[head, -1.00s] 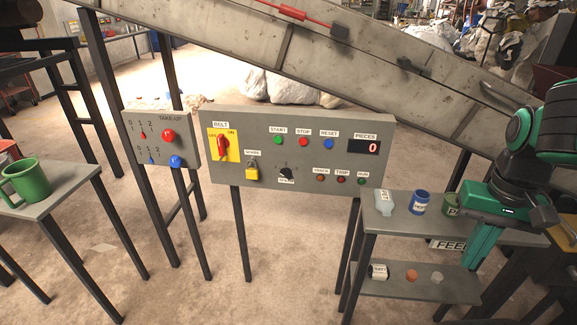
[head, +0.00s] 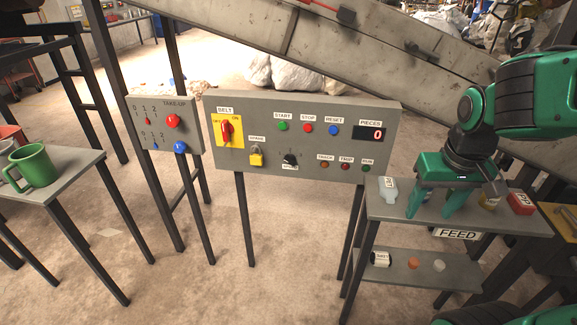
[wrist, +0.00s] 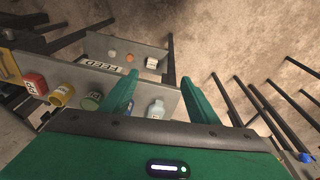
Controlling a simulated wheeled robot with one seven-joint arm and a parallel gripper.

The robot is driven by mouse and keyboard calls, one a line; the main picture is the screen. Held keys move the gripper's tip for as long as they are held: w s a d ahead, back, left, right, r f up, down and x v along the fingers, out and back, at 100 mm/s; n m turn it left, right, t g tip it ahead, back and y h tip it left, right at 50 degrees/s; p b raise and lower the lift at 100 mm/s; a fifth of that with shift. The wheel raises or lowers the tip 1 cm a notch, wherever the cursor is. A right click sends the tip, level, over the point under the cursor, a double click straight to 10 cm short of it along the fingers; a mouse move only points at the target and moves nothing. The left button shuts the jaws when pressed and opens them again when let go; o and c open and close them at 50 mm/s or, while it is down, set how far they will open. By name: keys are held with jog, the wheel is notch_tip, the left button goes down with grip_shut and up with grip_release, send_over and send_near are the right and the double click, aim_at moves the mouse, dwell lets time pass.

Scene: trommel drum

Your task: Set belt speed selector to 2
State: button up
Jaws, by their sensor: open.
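The belt speed selector (head: 290,159) is a small black knob low in the middle of the grey control panel (head: 235,169). Its pointer setting is too small to read. A red belt switch (head: 226,131) on a yellow plate and a yellow padlock (head: 256,157) are to its left. My gripper (head: 438,215) is open and empty, right of the panel, in front of the feed shelf. In the wrist view my gripper (wrist: 180,90) shows its two green fingers spread, with the shelf beyond. The selector cannot be made out in the wrist view.
The feed shelf (head: 400,213) holds a clear bottle (head: 388,190), a red container (head: 520,204) and other jars. A smaller take-up panel (head: 190,142) stands left of the control panel. A green mug (head: 36,166) sits on the left table. The floor before the panel is clear.

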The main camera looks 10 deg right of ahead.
jog(key=w+a+f+n, duration=0.3)
jog(key=w+a, duration=0.2)
jog(key=w, duration=0.2)
jog(key=n+t+h, duration=0.5)
jog(key=n+t, duration=1)
jog(key=n, duration=1.1)
send_near(290, 162)
jog(key=x, duration=0.8)
jog(key=shift+w, duration=0.15)
